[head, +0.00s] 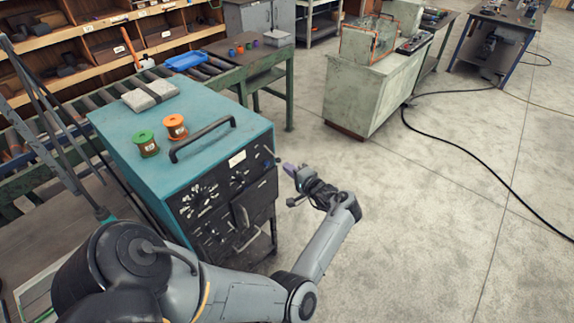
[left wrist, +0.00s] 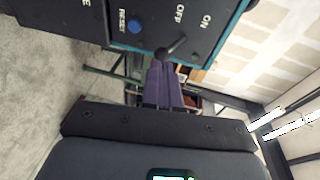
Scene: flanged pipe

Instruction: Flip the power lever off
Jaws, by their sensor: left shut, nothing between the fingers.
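The teal power cabinet (head: 180,120) has a dark front panel with dials. Its small dark power lever (head: 277,161) sticks out near the panel's upper right corner. In the left wrist view the lever (left wrist: 173,48) is close up beside the OFF and ON labels; I cannot tell which label it is set to. My left gripper (head: 289,169) is shut and empty, just in front of the panel's right side. Its purple fingers (left wrist: 163,70) end right by the lever; I cannot tell whether they touch it. My right gripper is not in view.
A blue RESET button (left wrist: 134,27) sits beside the lever. Green (head: 146,143) and orange (head: 175,127) spools and a handle (head: 203,138) are on the cabinet top. A green roller conveyor (head: 215,70) stands behind. The floor (head: 430,220) to the right is open, with a black cable.

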